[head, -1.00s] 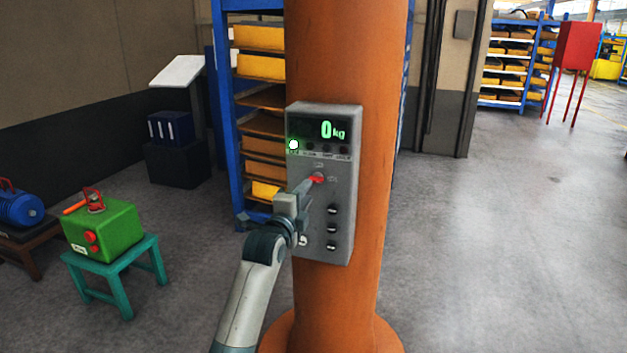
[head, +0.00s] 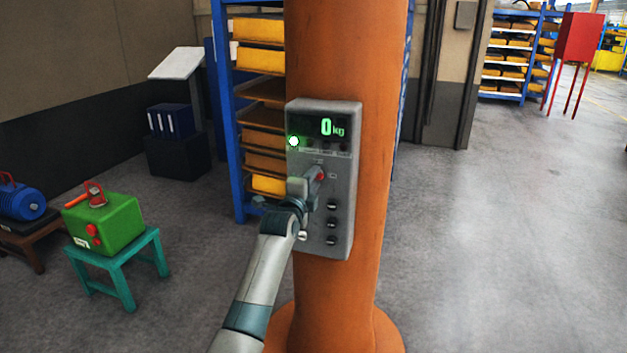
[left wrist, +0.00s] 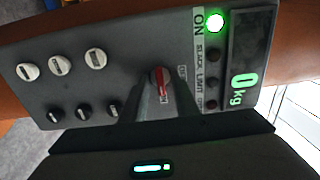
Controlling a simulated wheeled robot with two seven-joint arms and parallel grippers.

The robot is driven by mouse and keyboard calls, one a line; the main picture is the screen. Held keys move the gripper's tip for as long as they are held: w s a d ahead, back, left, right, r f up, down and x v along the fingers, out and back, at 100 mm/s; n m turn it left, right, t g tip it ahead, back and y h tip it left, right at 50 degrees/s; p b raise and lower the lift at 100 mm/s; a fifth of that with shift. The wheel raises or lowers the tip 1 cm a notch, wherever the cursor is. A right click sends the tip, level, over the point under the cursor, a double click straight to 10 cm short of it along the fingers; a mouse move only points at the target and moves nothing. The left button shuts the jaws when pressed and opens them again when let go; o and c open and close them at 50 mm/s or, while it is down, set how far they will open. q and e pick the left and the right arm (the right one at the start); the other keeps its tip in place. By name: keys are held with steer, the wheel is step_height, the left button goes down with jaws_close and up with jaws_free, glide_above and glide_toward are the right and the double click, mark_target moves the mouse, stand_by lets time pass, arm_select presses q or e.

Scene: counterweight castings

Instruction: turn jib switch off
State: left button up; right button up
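The grey control box (head: 346,215) is fixed to an orange column. Its display reads 0 kg, and a round green lamp (head: 293,141) is lit; the lamp also shows in the left wrist view (left wrist: 215,23), beside the word ON. The red jib switch (head: 321,175) is on the box's front, partly hidden by my left gripper (head: 316,180). In the left wrist view the fingers reach the red switch handle (left wrist: 159,81), one on each side, and look shut on it. The small lettering around the switch is too blurred to read. My right gripper is not in view.
The orange column (head: 345,50) stands before blue shelves with yellow bins (head: 258,60). A green box (head: 105,222) sits on a teal stool (head: 150,245) at the left. Several other knobs (head: 332,223) are below the switch. The floor right of the column is clear.

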arm_select(q)
jaws_close()
steer(key=shift+f+n, duration=0.1)
steer(key=shift+n, duration=0.3)
steer(key=n+b, duration=0.1)
steer(key=n, duration=1.6)
stand_by(0.4)
